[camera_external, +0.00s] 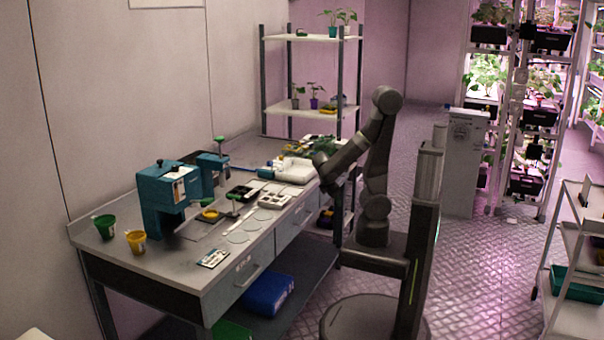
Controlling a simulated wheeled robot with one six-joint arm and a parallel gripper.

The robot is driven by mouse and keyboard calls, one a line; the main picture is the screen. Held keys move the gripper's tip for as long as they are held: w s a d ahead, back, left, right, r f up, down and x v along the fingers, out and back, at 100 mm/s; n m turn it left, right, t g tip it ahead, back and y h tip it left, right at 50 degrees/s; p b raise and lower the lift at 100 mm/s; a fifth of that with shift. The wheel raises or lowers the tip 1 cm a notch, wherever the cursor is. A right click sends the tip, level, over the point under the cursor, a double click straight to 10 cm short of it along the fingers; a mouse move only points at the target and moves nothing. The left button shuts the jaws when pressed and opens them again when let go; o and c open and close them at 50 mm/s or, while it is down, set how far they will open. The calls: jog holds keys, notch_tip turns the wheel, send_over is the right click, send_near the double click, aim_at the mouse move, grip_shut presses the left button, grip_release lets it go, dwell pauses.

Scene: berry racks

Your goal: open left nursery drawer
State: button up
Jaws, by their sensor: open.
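The nursery bench has two grey drawer fronts under its top. The left drawer (232,290) has a pale bar handle (247,277) and a small label above it. The right drawer (291,228) sits beside it, farther back. Both fronts look flush with the bench, so both appear closed. My gripper (322,168) is over the bench's front edge towards its far right end, above the drawer level and well away from the left drawer handle. It appears open and empty, though its fingers are small and dark here.
On the bench top (185,262) stand a teal device (163,204), a green cup (105,227), a yellow cup (136,242), small trays and dishes. A blue bin (268,294) lies on the lower shelf. A white shelf rack (311,107) stands behind. The floor before the drawers is partly my base.

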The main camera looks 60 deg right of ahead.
jog(key=shift+r, duration=0.1)
jog(key=c, duration=0.4)
jog(key=shift+w+r, duration=0.1)
jog(key=shift+r, duration=0.2)
jog(key=shift+c, duration=0.8)
notch_tip(320, 180, up, 9)
jog(key=w+a+n+t+h+b, duration=0.1)
jog(key=w+a+n+t+b, duration=0.55)
jog(key=a+n, duration=0.4)
jog(key=w+a+n+t+b, duration=0.6)
jog(key=a+n+b, duration=0.15)
jog(key=n, duration=0.65)
jog(key=s+a+n+t+y+b, duration=0.25)
jog(key=s+a+n+y, duration=0.25)
jog(key=a+n, duration=0.4)
jog(key=s+a+n+t+y+b, duration=0.2)
jog(key=s+a+n+y+b, duration=0.25)
jog(key=a+n, duration=0.4)
jog(key=s+a+n+t+y+b, duration=0.25)
jog(key=s+a+n+y, duration=0.2)
jog(key=a+n, duration=0.45)
notch_tip(320, 180, down, 25)
jog(key=m, duration=0.1)
jog(key=b+x, duration=0.2)
jog(key=x, duration=1.1)
jog(key=shift+w+a+f, duration=0.15)
jog(key=shift+w+a, duration=0.05)
